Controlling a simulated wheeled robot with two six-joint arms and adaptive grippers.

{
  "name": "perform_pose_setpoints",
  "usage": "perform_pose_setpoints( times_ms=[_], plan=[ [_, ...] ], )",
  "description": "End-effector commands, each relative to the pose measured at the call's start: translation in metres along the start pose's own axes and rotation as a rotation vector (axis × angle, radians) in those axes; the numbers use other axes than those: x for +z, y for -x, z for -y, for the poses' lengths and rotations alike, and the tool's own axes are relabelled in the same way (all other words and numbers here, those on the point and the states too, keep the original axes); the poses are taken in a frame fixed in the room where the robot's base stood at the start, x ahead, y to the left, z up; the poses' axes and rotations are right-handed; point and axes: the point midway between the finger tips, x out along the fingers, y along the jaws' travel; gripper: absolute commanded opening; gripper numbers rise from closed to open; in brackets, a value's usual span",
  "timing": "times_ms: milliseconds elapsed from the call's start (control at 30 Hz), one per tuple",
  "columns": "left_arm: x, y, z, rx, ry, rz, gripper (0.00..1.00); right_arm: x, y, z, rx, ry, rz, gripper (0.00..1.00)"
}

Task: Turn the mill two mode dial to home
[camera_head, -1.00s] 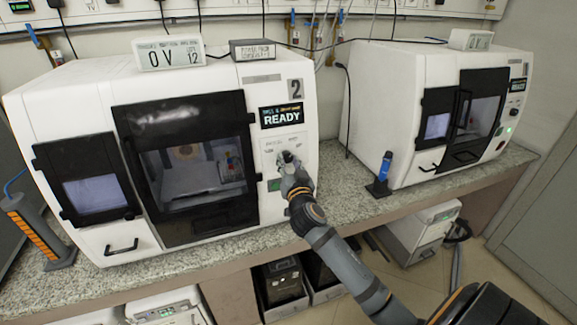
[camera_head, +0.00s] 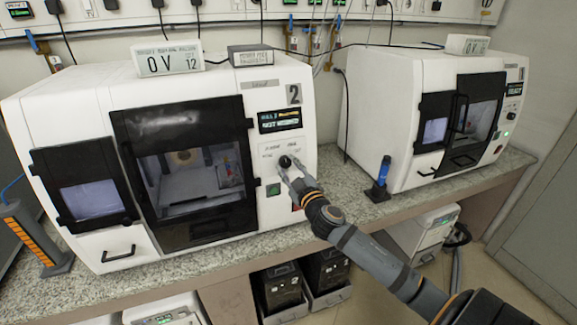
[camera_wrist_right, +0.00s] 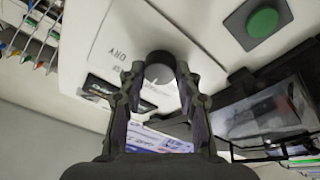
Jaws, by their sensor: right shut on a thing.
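Mill two (camera_head: 85,120) is the white machine on the left with a "2" on its front. Its black round mode dial (camera_head: 285,161) sits on the panel below the display (camera_head: 280,120), with small labels around it that are too small to read surely. My right gripper (camera_head: 288,168) is shut on the dial, coming from the lower right. In the right wrist view the dial (camera_wrist_right: 159,72) is between the two fingertips of the gripper (camera_wrist_right: 158,78). My left gripper is not in view.
A green button (camera_head: 273,190) lies below the dial; it also shows in the right wrist view (camera_wrist_right: 262,22). A second white mill (camera_head: 385,110) stands to the right. A small blue-topped device (camera_head: 380,180) stands on the speckled counter (camera_head: 345,195) between them.

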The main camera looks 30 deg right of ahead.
Motion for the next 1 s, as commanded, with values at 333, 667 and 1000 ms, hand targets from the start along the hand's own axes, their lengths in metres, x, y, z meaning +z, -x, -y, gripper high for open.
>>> perform_pose_setpoints(
  times_ms=[333, 667, 1000],
  plan=[
    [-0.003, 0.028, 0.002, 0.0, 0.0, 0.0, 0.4, -0.002, 0.0, -0.004, -0.077, 0.316, -0.024, 0.02],
    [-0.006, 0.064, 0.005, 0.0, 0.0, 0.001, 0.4, -0.003, 0.0, -0.007, -0.144, 0.596, -0.049, 0.02],
    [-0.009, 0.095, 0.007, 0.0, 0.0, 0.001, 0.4, -0.001, 0.0, -0.006, -0.189, 0.789, -0.065, 0.02]
  ],
)
